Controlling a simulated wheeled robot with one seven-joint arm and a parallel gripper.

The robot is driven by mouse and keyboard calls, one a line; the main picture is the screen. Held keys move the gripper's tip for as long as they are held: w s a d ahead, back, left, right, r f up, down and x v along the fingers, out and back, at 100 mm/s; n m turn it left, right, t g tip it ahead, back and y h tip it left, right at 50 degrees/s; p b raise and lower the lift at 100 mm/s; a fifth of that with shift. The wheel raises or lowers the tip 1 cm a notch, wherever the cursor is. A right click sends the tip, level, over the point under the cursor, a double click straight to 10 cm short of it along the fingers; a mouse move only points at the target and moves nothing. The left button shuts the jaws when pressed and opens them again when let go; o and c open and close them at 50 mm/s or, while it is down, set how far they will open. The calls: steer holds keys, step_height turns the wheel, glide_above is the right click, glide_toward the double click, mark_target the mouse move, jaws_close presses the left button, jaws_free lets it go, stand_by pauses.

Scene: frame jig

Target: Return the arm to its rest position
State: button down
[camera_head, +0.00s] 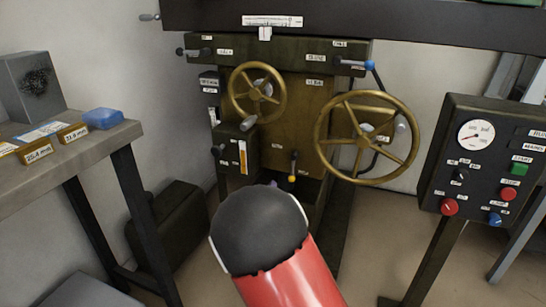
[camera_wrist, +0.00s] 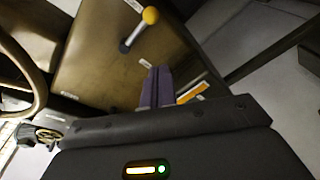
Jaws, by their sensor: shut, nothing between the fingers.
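My arm (camera_head: 285,275), red with a dark rounded end, reaches up from the bottom middle of the head view, in front of the lower part of the machine. My gripper (camera_wrist: 155,88) shows in the wrist view as two purple fingers side by side, shut and empty. In the head view the arm hides most of it. In the wrist view the fingers point toward the machine's brown panel (camera_wrist: 95,70), below a yellow-knobbed lever (camera_wrist: 138,28). That lever also shows in the head view (camera_head: 292,178), just above the arm's end. I cannot tell whether the fingers touch the panel.
The machine carries a small brass handwheel (camera_head: 237,103) and a larger one (camera_head: 319,143). A control panel (camera_head: 475,200) on a post stands at right. A workbench (camera_head: 95,150) with gauge blocks and a blue item stands at left. Bare floor lies between machine and control post.

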steer(key=s+d+r+m+g+y, duration=0.55)
steer(key=s+d+r+g, duration=0.2)
steer(key=s, duration=0.35)
steer(key=s+d+m+g+h, duration=0.1)
steer(key=s+d, duration=0.3)
steer(key=s, duration=0.9)
steer(key=s+d+m+g+h, duration=0.1)
steer(key=s+d+g, duration=0.3)
steer(key=s, duration=0.9)
steer(key=shift+s+d+f+m, duration=0.15)
steer(key=shift+d+f+m, duration=0.05)
steer(key=shift+d+m, duration=0.55)
